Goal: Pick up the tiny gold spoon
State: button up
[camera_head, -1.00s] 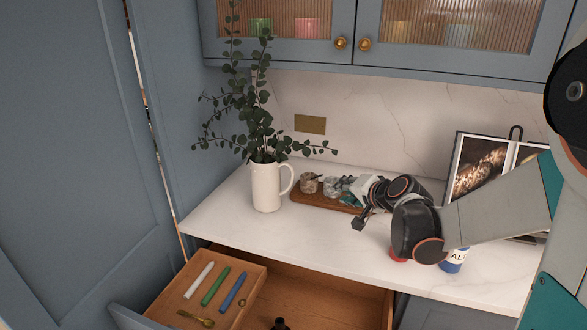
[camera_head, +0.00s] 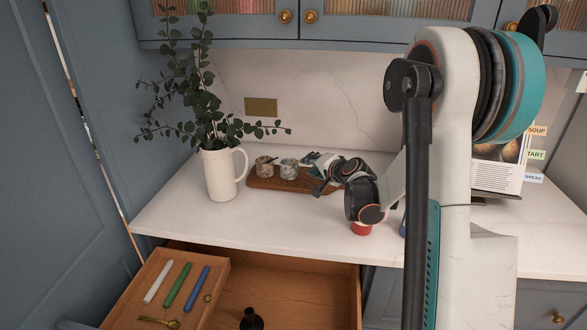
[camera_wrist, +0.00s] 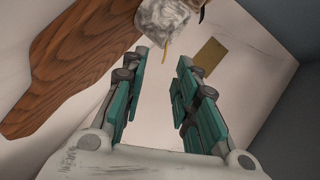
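A thin gold sliver (camera_wrist: 166,47), perhaps the tiny gold spoon's handle, shows against a grey marbled pot (camera_wrist: 168,20) at the top of the wrist view. The rest of it is not visible. In the head view, a brown pot (camera_head: 264,166) and a grey pot (camera_head: 289,169) stand on a wooden board (camera_head: 262,183). A gold spoon-like utensil (camera_head: 158,321) lies in the open drawer's tray. My gripper (camera_wrist: 163,62) is open and empty, its teal-padded fingers apart below the pot in the wrist view. In the head view it (camera_head: 314,175) is right of the pots.
A white jug (camera_head: 220,175) with leafy stems stands left of the board. The drawer tray (camera_head: 218,262) also holds white, green and blue sticks and a small ring. A dark bottle (camera_head: 251,320) stands in the drawer. A red-topped item (camera_head: 361,228) is under my wrist. An open book (camera_head: 497,175) stands right.

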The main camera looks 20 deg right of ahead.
jog(key=b, duration=0.3)
send_over(303, 180)
jog(key=shift+f, duration=0.85)
jog(key=shift+r+p, duration=0.1)
jog(key=shift+p, duration=0.25)
grip_shut()
